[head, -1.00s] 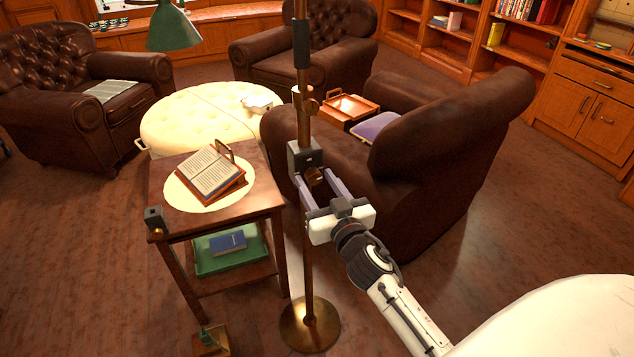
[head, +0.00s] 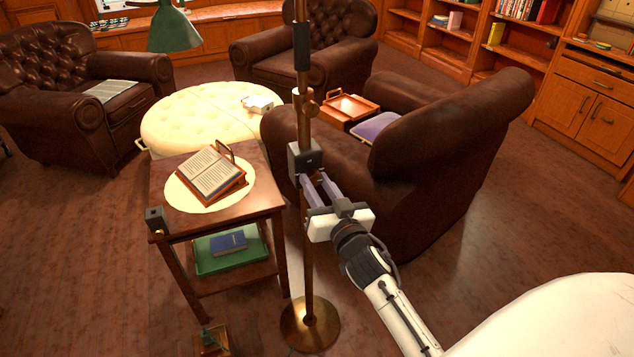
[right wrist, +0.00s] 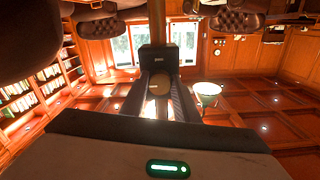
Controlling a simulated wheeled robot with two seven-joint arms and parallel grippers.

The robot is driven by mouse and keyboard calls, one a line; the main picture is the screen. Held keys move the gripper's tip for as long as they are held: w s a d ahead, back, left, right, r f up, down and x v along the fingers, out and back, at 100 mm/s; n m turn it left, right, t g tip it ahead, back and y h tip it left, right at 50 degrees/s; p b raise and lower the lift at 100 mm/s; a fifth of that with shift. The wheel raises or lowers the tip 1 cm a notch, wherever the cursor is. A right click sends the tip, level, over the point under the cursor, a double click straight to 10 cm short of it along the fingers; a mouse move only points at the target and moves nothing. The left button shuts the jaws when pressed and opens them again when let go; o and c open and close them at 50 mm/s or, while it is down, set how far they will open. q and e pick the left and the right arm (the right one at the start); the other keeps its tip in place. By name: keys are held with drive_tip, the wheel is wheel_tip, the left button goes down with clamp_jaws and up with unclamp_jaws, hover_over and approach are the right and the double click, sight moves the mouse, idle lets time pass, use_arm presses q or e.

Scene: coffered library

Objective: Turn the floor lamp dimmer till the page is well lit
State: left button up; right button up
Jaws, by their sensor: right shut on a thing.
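The floor lamp has a brass pole (head: 307,235), a round base (head: 310,325) and a green shade (head: 174,30). A dark dimmer box (head: 305,158) sits on the pole. My right gripper (head: 312,188) is shut on the round dimmer knob (right wrist: 158,84) at this box. The fingers hide most of the knob in the head view. The dimmer box also shows in the right wrist view (right wrist: 159,60), above the knob. An open book (head: 211,172) leans on a wooden stand, inside a round pale patch on the side table (head: 168,165). My left gripper is out of view.
A brown armchair (head: 450,130) stands close behind and right of the pole. The side table is just left of the pole, with a green tray (head: 255,262) and blue book (head: 229,242) below. A cream ottoman (head: 190,115) is behind.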

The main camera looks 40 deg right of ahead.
drive_tip(key=o, duration=1.1)
drive_tip(key=shift+c, duration=0.2)
drive_tip(key=shift+s, duration=0.15)
drive_tip(key=v, duration=0.7)
drive_tip(key=shift+s, duration=0.15)
drive_tip(key=s+a+f+n+g+y, duration=0.3)
drive_tip(key=s+a+f+g, duration=0.1)
drive_tip(key=s+a+f, duration=0.5)
drive_tip(key=s+a+f+n+g+y, duration=0.4)
drive_tip(key=s+a+f, duration=0.5)
drive_tip(key=f, duration=0.4)
drive_tip(key=shift+s+f+g+p, duration=0.15)
drive_tip(key=shift+s+g+p, duration=0.2)
drive_tip(key=shift+s, duration=0.45)
